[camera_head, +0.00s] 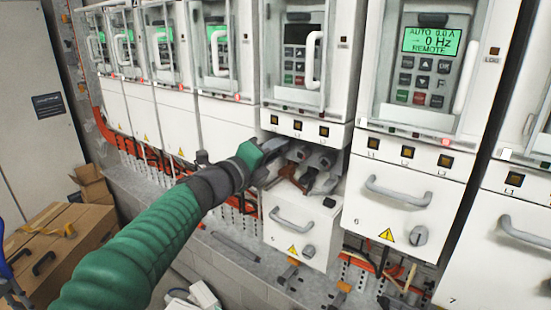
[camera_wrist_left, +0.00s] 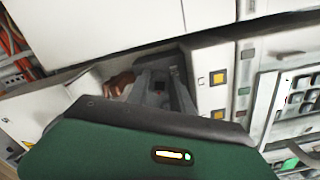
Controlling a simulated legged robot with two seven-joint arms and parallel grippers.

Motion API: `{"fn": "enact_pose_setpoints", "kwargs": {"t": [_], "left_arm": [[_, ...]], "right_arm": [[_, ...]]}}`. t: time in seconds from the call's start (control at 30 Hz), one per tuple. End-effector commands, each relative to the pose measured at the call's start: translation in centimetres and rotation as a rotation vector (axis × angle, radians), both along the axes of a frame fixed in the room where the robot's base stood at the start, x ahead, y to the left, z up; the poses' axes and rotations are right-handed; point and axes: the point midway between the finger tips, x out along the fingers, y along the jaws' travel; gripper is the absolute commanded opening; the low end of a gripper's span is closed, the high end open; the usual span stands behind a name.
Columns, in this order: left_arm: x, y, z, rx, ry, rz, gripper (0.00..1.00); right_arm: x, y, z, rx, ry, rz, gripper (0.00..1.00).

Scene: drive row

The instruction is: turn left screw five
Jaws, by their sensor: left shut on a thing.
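Drive five's cabinet (camera_head: 290,120) has its lower front cover (camera_head: 285,235) dropped down, baring a dark recess with grey terminal parts (camera_head: 322,158) and reddish-brown metal pieces (camera_head: 322,184). My green left arm reaches in from the left. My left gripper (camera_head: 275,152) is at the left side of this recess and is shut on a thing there. The left screw of five is hidden by the gripper. In the left wrist view the grey fingers (camera_wrist_left: 165,92) reach into the recess, with a brownish metal piece (camera_wrist_left: 122,82) beside them. My right gripper is not in view.
Drive six (camera_head: 415,190) stands to the right with its cover shut and a lit display (camera_head: 427,41). More drives line up on the left. Orange cables (camera_head: 150,155) run below. Cardboard boxes (camera_head: 65,245) stand on the floor at left.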

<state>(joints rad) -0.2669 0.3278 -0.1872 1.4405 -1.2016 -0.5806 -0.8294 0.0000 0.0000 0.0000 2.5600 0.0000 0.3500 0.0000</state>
Motion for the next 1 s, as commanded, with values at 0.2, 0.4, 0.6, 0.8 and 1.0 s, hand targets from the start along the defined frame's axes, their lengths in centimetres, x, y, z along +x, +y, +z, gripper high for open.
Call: {"fn": "enact_pose_setpoints", "kwargs": {"t": [0.2, 0.4, 0.6, 0.8, 1.0], "left_arm": [[0.02, -0.13, -0.51, 0.073, -0.046, -0.002, 0.0], [0.04, -0.16, -0.57, 0.103, -0.064, -0.003, 0.0], [0.05, -0.17, -0.65, 0.108, -0.065, -0.003, 0.0], [0.06, -0.19, -0.75, 0.107, -0.063, -0.004, 0.0], [0.06, -0.13, -0.57, 0.106, -0.065, -0.003, 0.49]], "right_arm": [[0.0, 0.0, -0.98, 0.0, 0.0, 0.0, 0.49], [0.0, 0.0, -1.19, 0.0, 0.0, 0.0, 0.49], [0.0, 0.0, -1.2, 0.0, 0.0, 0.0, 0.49], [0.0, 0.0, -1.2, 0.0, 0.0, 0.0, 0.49], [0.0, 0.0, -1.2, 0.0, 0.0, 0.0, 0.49]]}}
